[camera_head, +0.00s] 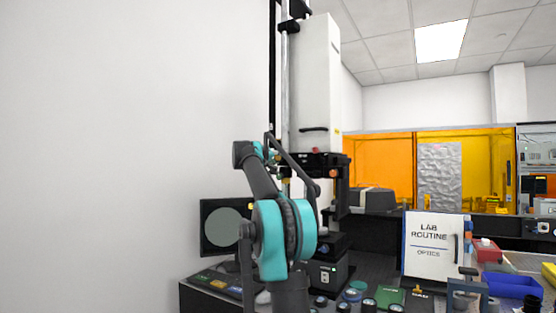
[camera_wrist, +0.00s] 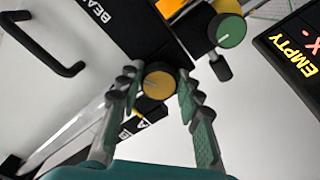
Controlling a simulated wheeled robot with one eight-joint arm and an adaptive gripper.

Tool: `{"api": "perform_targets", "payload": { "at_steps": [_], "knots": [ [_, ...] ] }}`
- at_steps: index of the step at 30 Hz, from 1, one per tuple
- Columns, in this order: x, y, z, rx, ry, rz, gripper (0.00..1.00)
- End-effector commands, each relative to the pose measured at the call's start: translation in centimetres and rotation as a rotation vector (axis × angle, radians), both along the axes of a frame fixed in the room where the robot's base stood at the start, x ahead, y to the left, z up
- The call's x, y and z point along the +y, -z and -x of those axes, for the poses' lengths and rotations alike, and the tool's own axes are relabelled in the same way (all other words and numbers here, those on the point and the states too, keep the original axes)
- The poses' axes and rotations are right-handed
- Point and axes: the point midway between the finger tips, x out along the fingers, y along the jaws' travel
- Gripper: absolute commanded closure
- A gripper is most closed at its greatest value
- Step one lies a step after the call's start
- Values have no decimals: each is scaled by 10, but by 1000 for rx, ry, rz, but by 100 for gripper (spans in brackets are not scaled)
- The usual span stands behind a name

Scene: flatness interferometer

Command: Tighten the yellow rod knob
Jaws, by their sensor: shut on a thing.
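The yellow rod knob (camera_wrist: 158,84) is a round, yellow-orange disc with a pale mark line on its face, in the middle of the wrist view. My gripper (camera_wrist: 157,90) has a finger on each side of it, and the fingertips are closed against its edges. In the head view my arm bends up in front of the tall interferometer (camera_head: 315,85), and the arm hides the knob and fingertips there. A green knob (camera_wrist: 227,30) of similar shape sits up and to the right in the wrist view, apart from the fingers.
A black bar-shaped handle (camera_wrist: 45,50) stands out from the white housing at the left of the wrist view. A dark panel reading EMPTY (camera_wrist: 295,50) is at the right. In the head view a monitor (camera_head: 222,227) and a LAB ROUTINE board (camera_head: 432,245) stand on the crowded bench.

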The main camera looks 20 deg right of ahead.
Motion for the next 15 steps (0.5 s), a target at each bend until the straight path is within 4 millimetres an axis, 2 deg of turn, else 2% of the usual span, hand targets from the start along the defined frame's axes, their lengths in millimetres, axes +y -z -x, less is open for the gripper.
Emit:
{"api": "perform_targets", "payload": {
  "at_steps": [15],
  "knots": [
    [0,-1,1,387,-1,301,94]
  ]
}}
